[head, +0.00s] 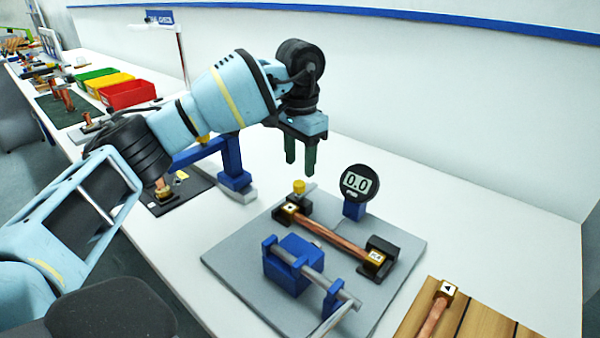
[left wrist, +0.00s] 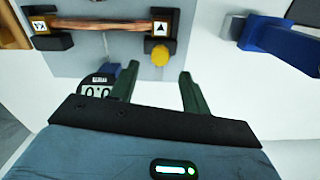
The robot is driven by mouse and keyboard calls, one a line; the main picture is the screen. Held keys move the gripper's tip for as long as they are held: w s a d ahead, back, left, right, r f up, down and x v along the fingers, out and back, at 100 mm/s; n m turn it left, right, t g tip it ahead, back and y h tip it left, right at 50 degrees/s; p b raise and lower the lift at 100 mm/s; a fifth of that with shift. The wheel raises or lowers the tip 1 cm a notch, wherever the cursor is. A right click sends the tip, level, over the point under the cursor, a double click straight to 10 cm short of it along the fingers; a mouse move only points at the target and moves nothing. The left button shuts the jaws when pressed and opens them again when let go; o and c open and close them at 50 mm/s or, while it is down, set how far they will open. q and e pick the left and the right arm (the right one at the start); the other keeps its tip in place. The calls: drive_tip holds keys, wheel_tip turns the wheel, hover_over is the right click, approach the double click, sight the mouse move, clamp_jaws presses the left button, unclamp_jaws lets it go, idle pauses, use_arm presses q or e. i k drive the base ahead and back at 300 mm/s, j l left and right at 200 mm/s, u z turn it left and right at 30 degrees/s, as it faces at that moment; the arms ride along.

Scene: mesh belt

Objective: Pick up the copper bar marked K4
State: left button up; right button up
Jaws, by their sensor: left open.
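A copper bar (head: 335,238) lies across two black holders on a grey plate in the head view. Its far end block carries a triangle; its near end block (head: 375,257) carries small print that looks like K4. In the left wrist view the bar (left wrist: 105,25) runs across the top, with the print upside down at the left end. My left gripper (head: 300,168) is open and empty, pointing down above and behind the bar's triangle end. Its fingers also show in the left wrist view (left wrist: 159,68), apart from the bar. My right gripper is not in view.
A gauge (head: 359,182) reading 0.0 stands behind the bar, and a yellow knob (head: 299,187) by its far end. A blue clamp with a rod (head: 295,262) is in front. Another copper bar (head: 433,315) lies on a wooden board. The table at the back right is clear.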

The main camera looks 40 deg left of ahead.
sight(373, 260)
drive_tip(key=k+j, duration=0.7)
drive_tip(key=k, duration=0.2)
